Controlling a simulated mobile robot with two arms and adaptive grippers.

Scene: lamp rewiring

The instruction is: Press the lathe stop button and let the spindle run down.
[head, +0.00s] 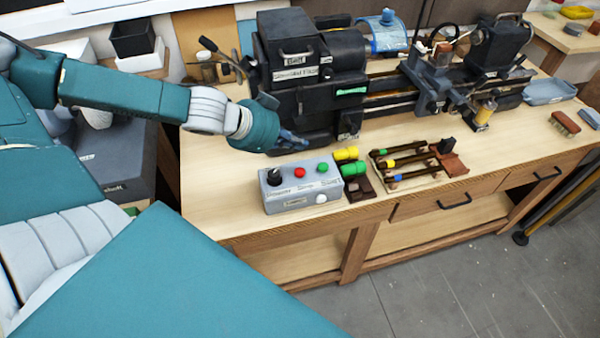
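The grey control box (290,197) stands near the front edge of the workbench. On its top are a black knob, the red stop button (300,172) and a green start button (323,168). A white round part shows on its front. The dark lathe (310,85) stands behind it; whether its spindle turns cannot be told from one frame. My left gripper (293,141) is behind and above the box, in front of the lathe headstock, apart from the red button. Its fingers are small and dark, so their opening is unclear. My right gripper is out of view.
Right of the box are yellow and green cylinders (350,160) and a tray of colour-banded tools (405,162). A brush (565,123) and a grey-blue tray (549,92) lie at the far right. Bare wood (225,190) lies left of the box.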

